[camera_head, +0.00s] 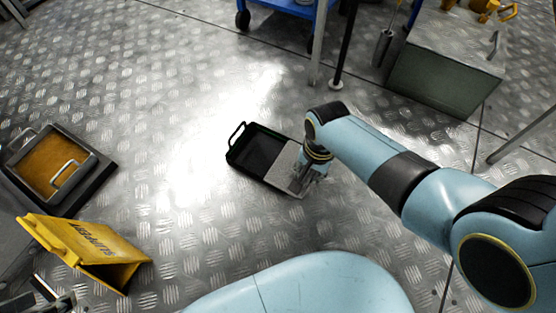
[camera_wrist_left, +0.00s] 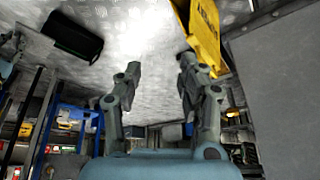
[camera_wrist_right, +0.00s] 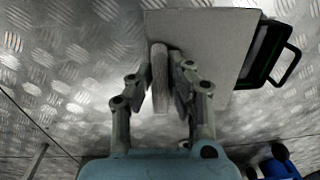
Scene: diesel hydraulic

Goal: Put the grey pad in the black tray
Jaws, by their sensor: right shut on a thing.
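The black tray (camera_head: 240,155) lies on the metal floor in the middle of the head view, its handle at the left end. The flat grey pad (camera_head: 283,163) overlaps the tray's right part; I cannot tell whether it touches it. My right gripper (camera_head: 303,183) is shut on the grey pad at its right end. In the right wrist view the fingers close on a narrow upright grip on the pad (camera_wrist_right: 215,45), with the tray (camera_wrist_right: 268,45) partly hidden behind it. My left gripper (camera_wrist_left: 159,68) is open and empty, away from the tray.
A yellow folding sign (camera_head: 85,250) and a dark-framed orange container (camera_head: 52,165) stand at the left. A blue trolley (camera_head: 290,5) and a grey-green box (camera_head: 445,70) stand at the back. The floor left of the tray is clear.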

